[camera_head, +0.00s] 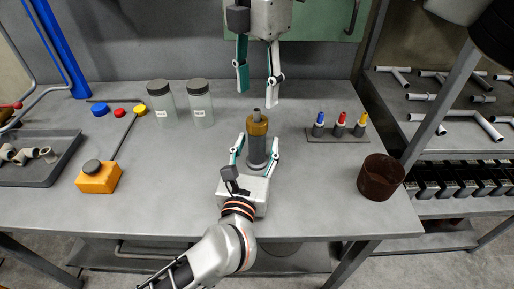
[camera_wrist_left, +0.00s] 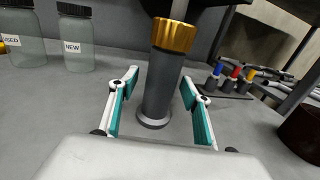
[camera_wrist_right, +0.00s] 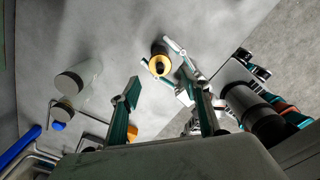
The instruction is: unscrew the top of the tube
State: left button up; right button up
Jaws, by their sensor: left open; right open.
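The tube (camera_wrist_left: 158,95) stands upright on the table, a dark grey cylinder with a gold top (camera_head: 257,125) and a thin grey piece above it. In the left wrist view the gold top (camera_wrist_left: 174,35) sits on the tube. My left gripper (camera_head: 256,147) is open, low, with one finger on each side of the tube's body; gaps show beside it in the left wrist view (camera_wrist_left: 158,85). My right gripper (camera_head: 259,90) is open and empty, pointing down above and behind the tube. The right wrist view shows the gold top (camera_wrist_right: 160,65) from above, beyond the fingers (camera_wrist_right: 165,90).
Two lidded jars (camera_head: 161,101) (camera_head: 200,105) stand left of the tube. A rack (camera_head: 338,136) with blue, red and yellow-tipped pieces and a brown pot (camera_head: 380,177) are at right. An orange box (camera_head: 98,179) and a grey tray (camera_head: 40,160) are at left.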

aim_at(257, 110)
pick_arm(q)
grip_shut()
pick_arm(e)
jog(key=m, duration=0.6)
jog(key=shift+m, duration=0.4)
jog(key=m, duration=0.6)
jog(key=shift+m, duration=0.3)
jog(key=shift+f, duration=4)
